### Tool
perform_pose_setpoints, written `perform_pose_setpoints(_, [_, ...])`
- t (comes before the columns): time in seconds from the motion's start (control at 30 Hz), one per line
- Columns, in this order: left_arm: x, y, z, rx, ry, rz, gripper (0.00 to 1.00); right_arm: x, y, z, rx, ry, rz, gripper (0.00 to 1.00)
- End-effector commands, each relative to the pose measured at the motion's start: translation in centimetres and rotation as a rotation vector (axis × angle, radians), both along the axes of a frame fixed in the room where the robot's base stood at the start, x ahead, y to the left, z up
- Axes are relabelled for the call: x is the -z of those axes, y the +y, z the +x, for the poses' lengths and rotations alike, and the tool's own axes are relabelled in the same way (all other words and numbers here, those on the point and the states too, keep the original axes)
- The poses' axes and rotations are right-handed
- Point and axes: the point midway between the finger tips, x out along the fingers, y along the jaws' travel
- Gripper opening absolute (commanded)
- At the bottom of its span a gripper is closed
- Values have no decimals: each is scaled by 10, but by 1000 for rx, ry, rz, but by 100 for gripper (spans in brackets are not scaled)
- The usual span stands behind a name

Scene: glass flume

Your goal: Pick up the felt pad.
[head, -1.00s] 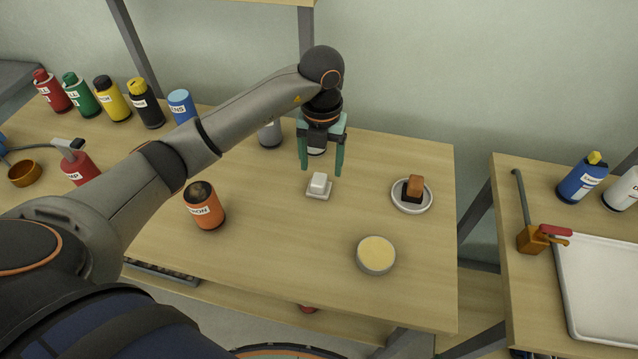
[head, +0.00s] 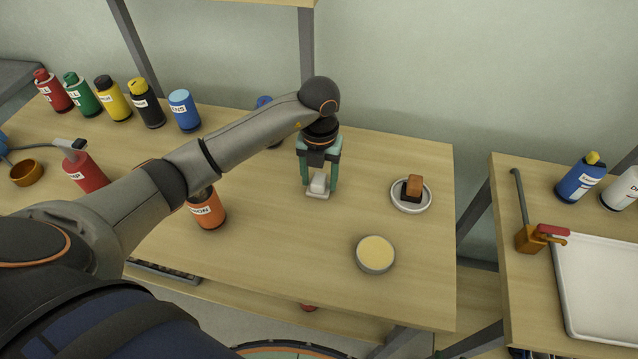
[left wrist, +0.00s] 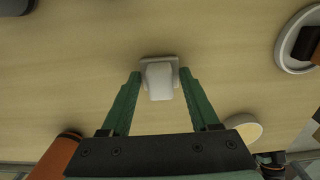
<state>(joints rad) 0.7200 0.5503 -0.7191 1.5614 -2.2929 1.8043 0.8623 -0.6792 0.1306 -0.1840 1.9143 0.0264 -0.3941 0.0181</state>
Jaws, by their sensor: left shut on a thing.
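The felt pad, which I take to be the small white block on a flat pale base (head: 318,186), sits on the wooden table. It also shows in the left wrist view (left wrist: 159,82), between the fingertips. My left gripper (head: 319,190) reaches down over it, with one green finger on each side, and is shut on it. In the left wrist view the fingertips (left wrist: 160,80) are at the sides of the base. The pad appears to be still at table height. My right gripper is not in view.
A white dish (head: 428,203) holding a brown-topped black block stands to the right. A round tin with a cream top (head: 376,254) is nearer the front. An orange bottle (head: 208,213) is to the left. The table between them is clear.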

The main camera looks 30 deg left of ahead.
Motion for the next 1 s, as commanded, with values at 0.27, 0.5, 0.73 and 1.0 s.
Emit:
perform_pose_setpoints(0.27, [0, 0, 0, 0, -1, 0, 8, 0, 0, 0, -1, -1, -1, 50])
perform_pose_setpoints(0.5, [-3, 0, 1, 0, -2, 0, 8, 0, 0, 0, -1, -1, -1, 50])
perform_pose_setpoints(0.73, [-25, 0, 2, 0, -6, 0, 8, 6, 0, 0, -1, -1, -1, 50])
perform_pose_setpoints(1.0, [-90, -24, -37, 6, -9, 2, 8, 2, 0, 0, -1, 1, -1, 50])
